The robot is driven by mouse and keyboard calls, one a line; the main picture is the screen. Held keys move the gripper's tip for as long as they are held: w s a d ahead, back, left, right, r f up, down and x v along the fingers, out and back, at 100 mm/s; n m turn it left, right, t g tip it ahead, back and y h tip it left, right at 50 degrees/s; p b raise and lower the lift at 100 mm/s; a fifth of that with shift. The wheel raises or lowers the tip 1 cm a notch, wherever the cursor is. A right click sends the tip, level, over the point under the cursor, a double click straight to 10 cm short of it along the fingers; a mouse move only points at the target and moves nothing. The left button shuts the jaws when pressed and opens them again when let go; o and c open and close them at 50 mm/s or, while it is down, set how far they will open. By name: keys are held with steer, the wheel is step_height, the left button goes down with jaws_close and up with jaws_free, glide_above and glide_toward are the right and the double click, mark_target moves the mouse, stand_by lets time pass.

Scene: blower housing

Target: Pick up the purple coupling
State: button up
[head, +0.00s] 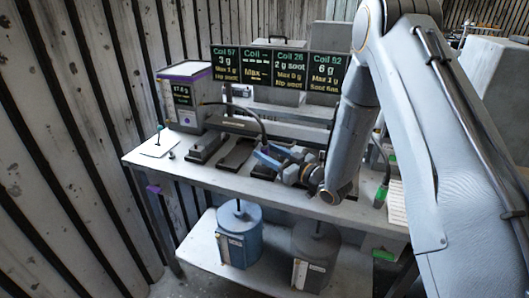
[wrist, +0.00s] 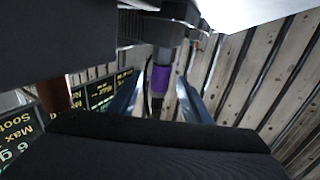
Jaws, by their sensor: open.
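The purple coupling (wrist: 160,78) shows in the wrist view as a short purple band on a grey cylinder, with a dark part below it. It appears between the two blue fingers of my gripper (wrist: 158,100). The fingers are apart, with a visible gap on each side of the coupling. I cannot tell how far beyond the fingertips it is. In the head view my gripper (head: 266,157) is low over the middle of the bench, its blue fingers pointing left. I cannot make out the coupling there.
The bench (head: 225,186) holds dark block-like fixtures (head: 205,148), a purple-trimmed box (head: 187,98) and a white card (head: 159,143). Display panels (head: 275,72) stand behind. A black hose arches near my gripper. Two canisters (head: 240,235) (head: 316,255) stand on the lower shelf.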

mark_target(265, 137)
steer(key=shift+x, duration=0.9)
jaws_close()
steer(key=shift+r, duration=0.2)
steer(key=shift+r+b, duration=1.2)
steer(key=shift+r, duration=3.65)
